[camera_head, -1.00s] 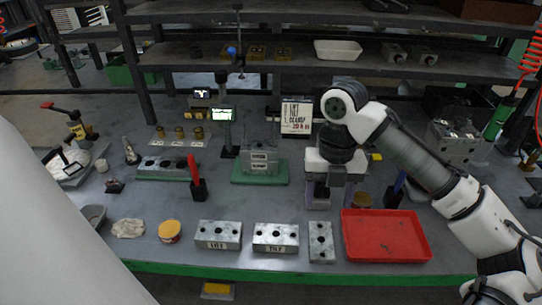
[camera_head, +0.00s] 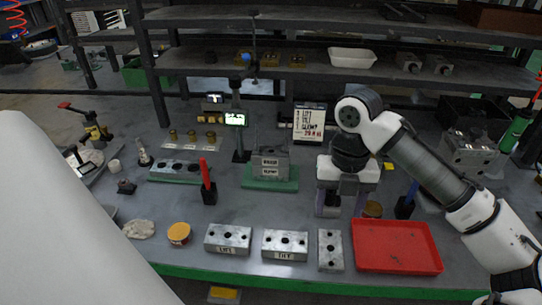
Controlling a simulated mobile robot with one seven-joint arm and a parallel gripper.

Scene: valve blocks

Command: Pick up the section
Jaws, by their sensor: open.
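Several grey metal blocks with round holes could be the section; I cannot tell which one is meant. Along the front edge are a labelled left block (camera_head: 228,239), a labelled middle block (camera_head: 285,244) and a right block (camera_head: 330,250) turned lengthwise toward the front edge. A taller labelled block (camera_head: 270,163) stands on a green base (camera_head: 269,183) farther back. My gripper (camera_head: 339,207) points down with its fingers apart, behind the right block and apart from it. A dark metal thing shows between the fingers, partly hidden; I see no grip on it.
A red tray (camera_head: 397,247) lies empty right of the blocks. A red-handled tool (camera_head: 207,184) and a blue-handled tool (camera_head: 407,201) stand upright. A shelf (camera_head: 330,75) spans the back. Bare bench lies mid-front.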

